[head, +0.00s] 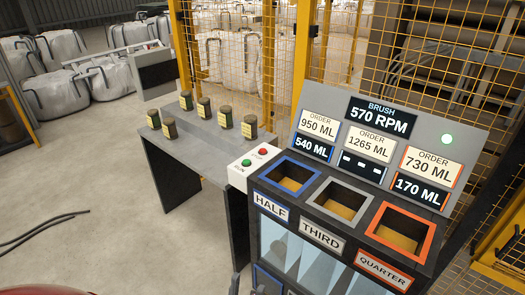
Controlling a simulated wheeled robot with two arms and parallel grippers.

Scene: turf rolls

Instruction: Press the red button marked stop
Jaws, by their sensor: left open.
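The red button (263,152) sits on a small white control box (256,170), at the left end of the machine console. A green button (246,162) is beside it, nearer and to the left. The small lettering by the buttons is hard to read. My right gripper is not in view.
A grey table (205,135) with several small labelled jars stands left of the box. The console has three framed bins, blue (290,185), grey (340,200) and orange (400,230), below a display panel (380,115). Yellow mesh fencing stands behind.

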